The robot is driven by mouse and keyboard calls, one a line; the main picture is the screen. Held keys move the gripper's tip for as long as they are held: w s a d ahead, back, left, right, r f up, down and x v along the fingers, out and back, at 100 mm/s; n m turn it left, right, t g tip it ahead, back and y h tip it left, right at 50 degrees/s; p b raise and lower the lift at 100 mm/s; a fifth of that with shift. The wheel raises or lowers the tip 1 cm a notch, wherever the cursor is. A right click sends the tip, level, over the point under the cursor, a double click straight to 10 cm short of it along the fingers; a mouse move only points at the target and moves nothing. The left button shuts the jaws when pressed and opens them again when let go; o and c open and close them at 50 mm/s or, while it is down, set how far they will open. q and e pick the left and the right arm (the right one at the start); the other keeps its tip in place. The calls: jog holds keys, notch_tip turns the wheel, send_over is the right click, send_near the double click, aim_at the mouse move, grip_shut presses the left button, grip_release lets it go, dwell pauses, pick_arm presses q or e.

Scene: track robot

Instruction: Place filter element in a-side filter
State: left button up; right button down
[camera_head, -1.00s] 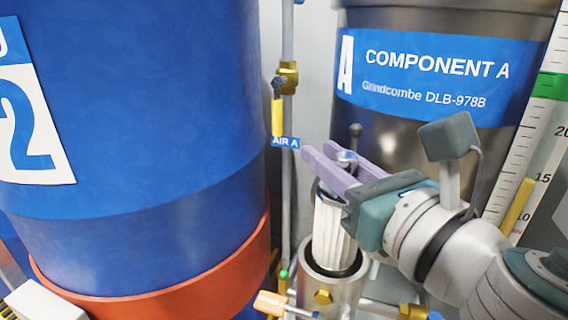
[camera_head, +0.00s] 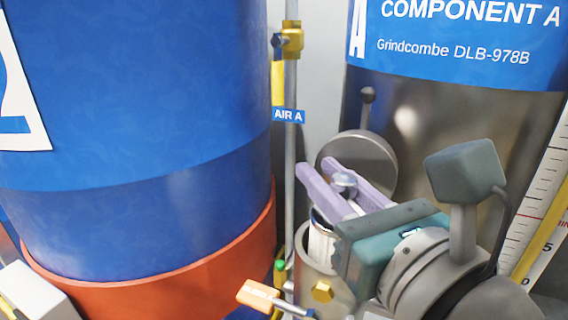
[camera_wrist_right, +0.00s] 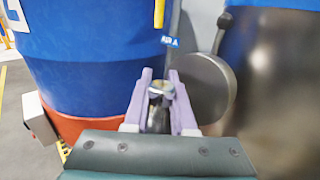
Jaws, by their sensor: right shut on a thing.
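The filter element is a white pleated cylinder (camera_head: 320,240) with a metal knob on top. It stands upright, mostly down inside the open metal filter housing (camera_head: 312,275) below the COMPONENT A tank. My right gripper (camera_head: 343,180), with purple fingers, is shut on the element's top knob, which also shows between the fingers in the right wrist view (camera_wrist_right: 160,90). The gripper hides part of the element and the housing's right side. The round metal lid (camera_head: 360,160) stands open behind the fingers. My left gripper is not in view.
A large blue drum (camera_head: 140,90) with an orange band (camera_head: 170,275) fills the left. The COMPONENT A tank (camera_head: 430,130) stands at the back right. An orange-handled valve (camera_head: 258,296) sits in front of the housing. A vertical AIR A pipe (camera_head: 290,150) runs behind.

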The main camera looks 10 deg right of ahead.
jog(key=shift+w+d+f, duration=0.1)
jog(key=shift+f, duration=0.3)
jog(key=c, duration=0.7)
grip_release()
jog(key=shift+c, duration=0.2)
jog(key=shift+r, duration=0.1)
